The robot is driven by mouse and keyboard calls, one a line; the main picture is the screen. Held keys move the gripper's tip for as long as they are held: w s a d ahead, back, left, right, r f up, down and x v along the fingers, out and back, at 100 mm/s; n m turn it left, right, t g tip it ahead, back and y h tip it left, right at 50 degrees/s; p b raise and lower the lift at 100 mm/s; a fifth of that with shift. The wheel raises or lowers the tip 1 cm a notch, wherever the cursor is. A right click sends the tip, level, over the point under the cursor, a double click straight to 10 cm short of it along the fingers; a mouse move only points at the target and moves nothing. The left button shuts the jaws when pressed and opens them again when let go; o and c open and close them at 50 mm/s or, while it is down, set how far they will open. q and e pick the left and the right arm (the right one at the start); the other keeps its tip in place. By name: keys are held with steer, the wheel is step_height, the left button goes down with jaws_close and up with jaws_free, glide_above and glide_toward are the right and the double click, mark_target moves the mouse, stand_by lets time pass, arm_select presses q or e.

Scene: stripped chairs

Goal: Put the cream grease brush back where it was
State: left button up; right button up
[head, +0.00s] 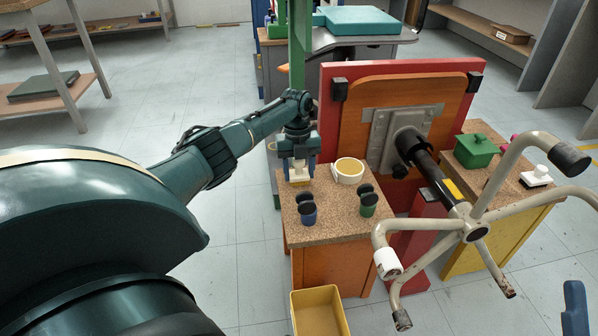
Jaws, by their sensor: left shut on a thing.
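My left gripper (298,158) is over the back left corner of the speckled top of the orange cabinet (335,216). It is shut on a small cream thing, which I take for the cream grease brush (299,173). The gripper hides the upper part of the brush. The brush's lower end is at or just above the cabinet top; I cannot tell whether it touches. A cream bowl (347,178) with a yellow inside stands just right of it. My right gripper is not in view.
An upturned chair base (476,230) juts out at right. A yellow bin (318,312) is below. A green box (475,152) and white item (536,176) stand on the right cabinet.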

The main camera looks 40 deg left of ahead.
arm_select(q)
steer(key=shift+f, duration=0.15)
steer(key=o, duration=1.1)
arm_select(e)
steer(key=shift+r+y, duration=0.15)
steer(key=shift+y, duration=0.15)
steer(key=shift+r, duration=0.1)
arm_select(q)
steer(key=shift+r, duration=0.45)
steer(key=r+p, duration=0.1)
steer(key=r, duration=0.1)
steer(key=r+p, duration=0.1)
steer(key=r, duration=0.1)
steer(key=r+p, duration=0.1)
steer(key=r, duration=0.1)
steer(key=shift+w+a+r, duration=0.2)
steer(key=shift+w+a, duration=0.1)
steer(key=shift+a, duration=0.1)
steer(key=shift+r, duration=0.25)
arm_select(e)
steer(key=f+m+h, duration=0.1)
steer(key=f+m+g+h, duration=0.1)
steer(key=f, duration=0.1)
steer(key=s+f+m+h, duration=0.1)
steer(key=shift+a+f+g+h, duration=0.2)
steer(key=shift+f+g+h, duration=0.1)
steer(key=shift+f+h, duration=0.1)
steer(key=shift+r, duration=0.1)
